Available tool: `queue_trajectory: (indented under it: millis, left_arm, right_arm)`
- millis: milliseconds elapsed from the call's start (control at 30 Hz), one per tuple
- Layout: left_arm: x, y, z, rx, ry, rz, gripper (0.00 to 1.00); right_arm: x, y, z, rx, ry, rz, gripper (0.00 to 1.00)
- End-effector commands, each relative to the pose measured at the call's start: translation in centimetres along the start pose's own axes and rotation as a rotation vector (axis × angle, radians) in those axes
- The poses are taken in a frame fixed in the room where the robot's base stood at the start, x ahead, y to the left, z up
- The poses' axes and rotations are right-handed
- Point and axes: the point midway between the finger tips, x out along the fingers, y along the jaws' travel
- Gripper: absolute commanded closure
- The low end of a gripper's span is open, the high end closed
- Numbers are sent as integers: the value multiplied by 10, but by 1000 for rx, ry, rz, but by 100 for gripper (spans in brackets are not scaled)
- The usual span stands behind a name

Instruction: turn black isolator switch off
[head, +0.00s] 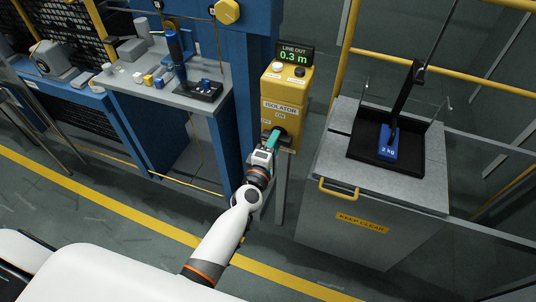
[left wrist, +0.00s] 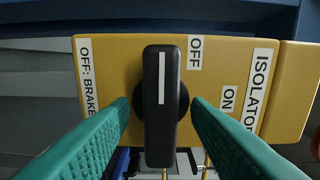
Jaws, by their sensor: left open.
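The black isolator switch (left wrist: 162,95) is a bar handle with a white stripe on a round black hub, on the yellow isolator box (head: 284,92). In the head view the gripper mostly hides the switch. My right gripper is not in view.
A display (head: 294,54) reading 0.3 m tops the box, near two buttons. A grey cabinet (head: 365,205) with a yellow handle and a blue weight (head: 387,142) stands to the right. A blue bench with small parts is at left. Open floor lies in front.

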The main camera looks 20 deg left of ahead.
Motion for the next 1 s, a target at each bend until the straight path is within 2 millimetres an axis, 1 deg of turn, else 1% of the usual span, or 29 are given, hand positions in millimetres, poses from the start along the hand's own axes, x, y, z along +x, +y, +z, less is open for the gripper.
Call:
queue_trajectory:
  millis: [167,300,400,500,600,700,1000]
  left_arm:
    - [-34,2,0,1,1,4,56]
    - [-65,2,0,0,1,4,56]
    - [-84,2,0,0,0,3,56]
    - [-99,2,0,1,1,3,56]
    - [-108,1,0,0,1,2,56]
    - [-112,0,0,-1,1,1,56]
    - [-113,0,0,-1,1,1,56]
  right_arm:
    - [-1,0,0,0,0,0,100]
    - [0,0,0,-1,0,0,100]
    - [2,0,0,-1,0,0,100]
    - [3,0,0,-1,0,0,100]
    - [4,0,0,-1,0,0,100]
    - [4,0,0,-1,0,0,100]
    - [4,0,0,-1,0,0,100]
